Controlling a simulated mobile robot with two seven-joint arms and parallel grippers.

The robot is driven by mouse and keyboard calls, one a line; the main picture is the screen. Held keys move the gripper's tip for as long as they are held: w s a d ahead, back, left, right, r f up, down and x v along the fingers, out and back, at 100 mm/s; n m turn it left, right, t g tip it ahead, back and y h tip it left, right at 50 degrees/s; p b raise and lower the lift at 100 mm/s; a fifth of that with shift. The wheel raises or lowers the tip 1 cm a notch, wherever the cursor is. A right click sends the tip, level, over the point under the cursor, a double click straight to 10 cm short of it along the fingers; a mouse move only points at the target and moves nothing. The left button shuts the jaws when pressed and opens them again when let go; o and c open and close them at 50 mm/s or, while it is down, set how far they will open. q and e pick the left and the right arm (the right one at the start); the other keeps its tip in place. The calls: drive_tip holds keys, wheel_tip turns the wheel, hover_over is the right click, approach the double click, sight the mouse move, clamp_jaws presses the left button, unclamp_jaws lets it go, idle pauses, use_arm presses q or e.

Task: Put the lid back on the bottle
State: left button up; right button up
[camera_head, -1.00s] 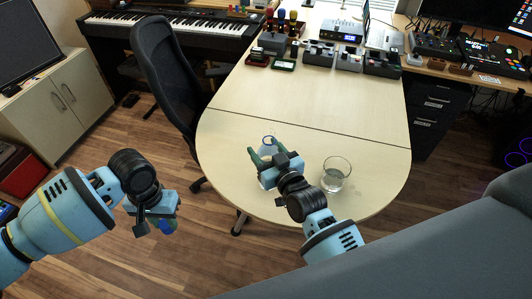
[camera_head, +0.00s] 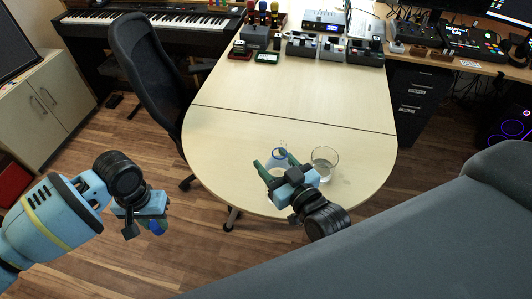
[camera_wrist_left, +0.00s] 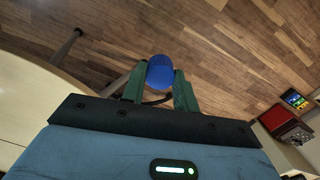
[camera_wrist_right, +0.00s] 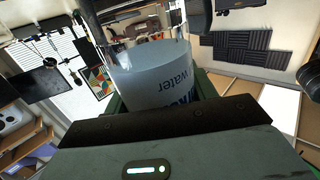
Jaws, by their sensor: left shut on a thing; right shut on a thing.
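The blue lid (camera_wrist_left: 160,73) is between the green fingertips of my left gripper (camera_wrist_left: 159,80), which is shut on it. In the head view, my left gripper (camera_head: 147,222) is out over the floor, left of the table, with the lid (camera_head: 156,228) low at its tip. The clear bottle (camera_wrist_right: 160,68), with a "water" label, is held in my right gripper (camera_wrist_right: 158,95). In the head view, the bottle (camera_head: 276,160) is upright at the table's near end, its open neck ringed in blue, and my right gripper (camera_head: 275,170) is around it. Its base is partly hidden.
A drinking glass (camera_head: 324,162) stands on the table (camera_head: 235,150) just right of the bottle. An office chair (camera_head: 146,85) is at the table's left side. A grey sofa-like surface (camera_head: 410,240) fills the lower right. The table's middle is bare.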

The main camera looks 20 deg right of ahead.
sight(286, 160)
use_arm(q)
drive_tip(key=shift+s+f, duration=0.2)
drive_tip(key=shift+f, duration=0.5)
use_arm(e)
drive_tip(key=v, duration=0.6)
drive_tip(key=shift+r, duration=0.2)
drive_tip(key=o, duration=0.4)
drive_tip(key=c, duration=0.7)
drive_tip(key=shift+o, duration=0.2)
